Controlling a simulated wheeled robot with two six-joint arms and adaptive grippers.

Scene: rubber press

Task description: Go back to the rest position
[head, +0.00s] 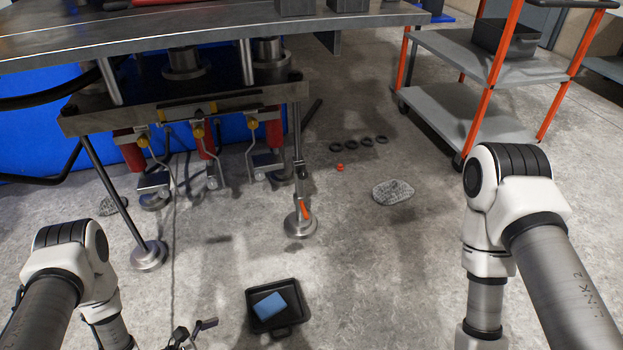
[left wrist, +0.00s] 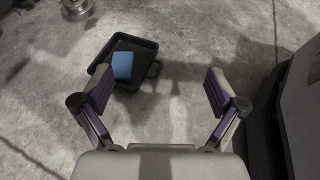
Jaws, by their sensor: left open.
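My left gripper (left wrist: 158,92) is open and empty in the left wrist view, its two fingers spread wide above the grey floor. In the head view only part of my left gripper shows at the bottom edge. A black tray (head: 252,323) lies on the floor just right of it, with a blue block (head: 270,306) inside. In the left wrist view the tray (left wrist: 146,45) and the blue block (left wrist: 122,67) lie beyond the fingers, near the left one. My right arm comes down at the right of the head view; its gripper is out of the picture.
A metal press table (head: 210,45) with steel legs stands at the upper left. A grey cart (head: 465,110) with orange posts stands at the upper right. Several black rings (head: 351,144), a small orange item (head: 340,167) and a round grey patch (head: 393,193) are on the floor.

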